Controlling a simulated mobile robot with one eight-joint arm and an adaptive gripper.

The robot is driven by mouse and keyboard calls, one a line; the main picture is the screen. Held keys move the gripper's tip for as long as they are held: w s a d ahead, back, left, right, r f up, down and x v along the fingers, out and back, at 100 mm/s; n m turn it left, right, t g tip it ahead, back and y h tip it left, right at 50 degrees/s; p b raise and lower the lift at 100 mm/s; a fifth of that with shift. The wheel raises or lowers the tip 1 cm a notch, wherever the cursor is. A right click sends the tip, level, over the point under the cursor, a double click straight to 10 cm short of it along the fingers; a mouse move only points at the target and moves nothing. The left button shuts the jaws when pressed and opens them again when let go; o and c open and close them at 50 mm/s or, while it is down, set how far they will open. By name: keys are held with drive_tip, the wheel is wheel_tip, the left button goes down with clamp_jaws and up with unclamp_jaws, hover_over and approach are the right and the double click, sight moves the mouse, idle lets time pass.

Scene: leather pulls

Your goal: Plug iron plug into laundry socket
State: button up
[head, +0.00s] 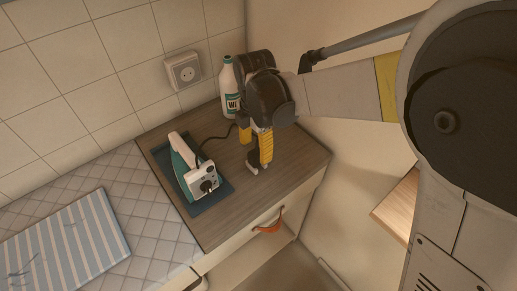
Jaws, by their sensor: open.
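The iron (188,168), white and teal, rests on a dark blue-grey mat (222,187) on the wooden counter. Its dark cord (216,137) curves back and right toward my gripper, where its end is lost from sight. I cannot make out the plug for certain; a small dark piece shows at the iron's near end. The laundry socket (183,72) is a pale square outlet on the tiled wall, left of and behind my gripper, with nothing in it. My gripper (256,158), with yellow fingers, is open and points down over the counter, right of the iron.
A white bottle (229,92) with a green label stands at the back, close behind my gripper. A leather pull (270,222) hangs on the drawer front. The counter's front right is clear.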

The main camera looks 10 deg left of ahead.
sight(256, 153)
drive_tip(key=f+b, duration=0.2)
drive_tip(key=f, duration=0.3)
drive_tip(key=shift+w+f+b, duration=0.15)
drive_tip(key=shift+w+b, duration=0.15)
drive_tip(key=shift+b, duration=0.1)
drive_tip(key=shift+d, duration=0.1)
drive_tip(key=c, duration=1.2)
